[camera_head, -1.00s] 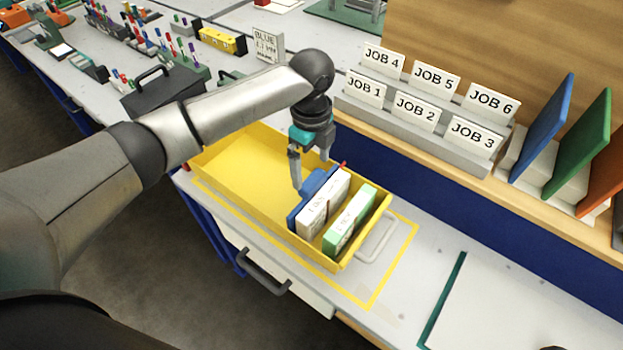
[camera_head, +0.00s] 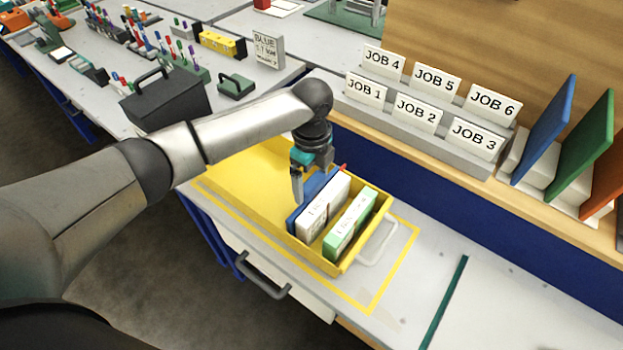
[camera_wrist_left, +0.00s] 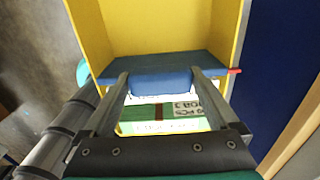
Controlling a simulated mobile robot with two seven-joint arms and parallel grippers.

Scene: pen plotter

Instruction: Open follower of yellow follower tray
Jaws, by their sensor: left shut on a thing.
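The yellow follower tray (camera_head: 366,240) stands on the bench inside a yellow taped outline. Its blue follower (camera_head: 292,217) stands upright across it, behind a white block (camera_head: 322,208) and a green-and-white block (camera_head: 349,222). In the left wrist view the blue follower (camera_wrist_left: 115,65) spans the tray, with a red tip (camera_wrist_left: 234,71) at its right end. My left gripper (camera_head: 309,186) reaches down into the tray. In the wrist view its fingers (camera_wrist_left: 160,82) are shut on the follower's blue grip, one on each side. My right gripper is not in view.
A rack with JOB cards (camera_head: 415,115) stands behind the tray, with coloured upright panels (camera_head: 577,140) to its right. A dark toolbox (camera_head: 165,100) stands left, beyond my arm. The tray's left part is empty. Bench at front right is mostly clear.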

